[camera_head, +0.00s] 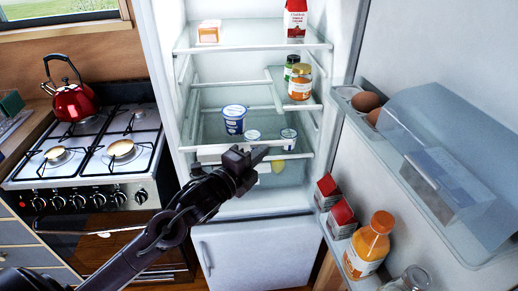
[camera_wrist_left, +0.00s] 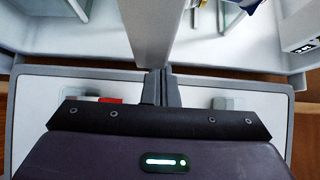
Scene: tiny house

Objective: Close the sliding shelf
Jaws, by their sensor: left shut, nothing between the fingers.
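The open fridge holds several glass shelves with white front edges. A lower shelf (camera_head: 210,151), with white and blue tubs on and around it, sits at the height of my left gripper (camera_head: 258,155). The gripper is shut and empty, its tips in front of or against that shelf's front edge; I cannot tell if they touch. My arm hides part of this edge. How far the shelf is pulled out is unclear. In the left wrist view the closed fingers (camera_wrist_left: 163,87) meet just below a pale bar (camera_wrist_left: 150,35). My right gripper is not in view.
The fridge door (camera_head: 440,50) stands open at right, with eggs (camera_head: 366,101), cartons and an orange bottle (camera_head: 368,246) in its racks. A stove (camera_head: 90,160) with a red kettle (camera_head: 74,101) stands at left. A jar (camera_head: 300,82) sits on a shelf above.

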